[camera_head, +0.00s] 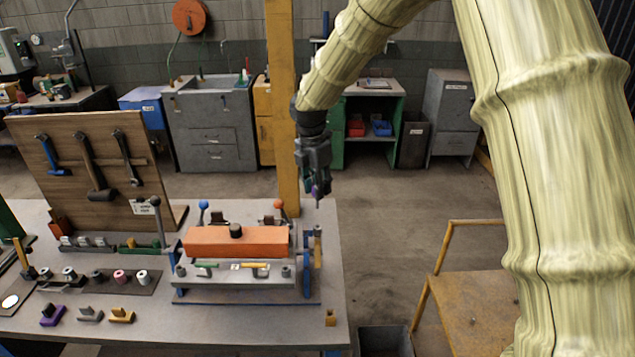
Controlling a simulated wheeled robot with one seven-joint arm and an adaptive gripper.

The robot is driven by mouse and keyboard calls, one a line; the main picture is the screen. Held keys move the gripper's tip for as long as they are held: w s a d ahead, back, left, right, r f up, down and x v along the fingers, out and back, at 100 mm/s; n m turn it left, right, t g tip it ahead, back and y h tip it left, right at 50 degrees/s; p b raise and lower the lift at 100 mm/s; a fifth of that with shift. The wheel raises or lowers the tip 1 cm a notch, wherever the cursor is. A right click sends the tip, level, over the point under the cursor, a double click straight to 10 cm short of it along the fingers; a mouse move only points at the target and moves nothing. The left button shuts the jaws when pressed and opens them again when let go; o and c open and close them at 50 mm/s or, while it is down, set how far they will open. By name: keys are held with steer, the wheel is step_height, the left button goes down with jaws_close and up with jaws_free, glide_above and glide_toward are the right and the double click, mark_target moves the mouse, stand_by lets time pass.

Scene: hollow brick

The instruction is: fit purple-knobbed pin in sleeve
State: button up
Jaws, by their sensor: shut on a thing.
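My gripper (316,184) hangs at the end of my arm, pointing down, beyond the right end of the fixture. It is shut on the purple-knobbed pin (314,191); a bit of purple shows at the fingers and a thin tip shows below. The pin looks roughly upright and stands above the fixture's right end. A small upright grey-brown cylinder (318,232), perhaps the sleeve, is at that end, below the pin. I see a gap between them. The sleeve's opening is too small to make out.
The fixture carries an orange hollow brick (238,241) with a dark knob on top. Blue (203,205) and orange (278,204) ball-topped levers stand behind it. A tool board (95,170) and several small parts are at left. The bench's front right is mostly clear.

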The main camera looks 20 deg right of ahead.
mark_target(318, 203)
steer(key=shift+f+b, duration=0.4)
steer(key=shift+f, duration=1)
step_height(318, 203, down, 2)
steer(key=shift+f+b, duration=0.25)
steer(key=shift+b, duration=0.75)
steer(key=shift+r, duration=0.2)
steer(key=shift+f, duration=0.2)
steer(key=shift+f+p, duration=0.25)
steer(key=shift+p, duration=0.05)
steer(key=shift+s, duration=0.1)
steer(key=shift+p, duration=0.35)
steer(key=shift+f+b, duration=0.85)
steer(key=shift+f, duration=1.9)
stand_by(0.4)
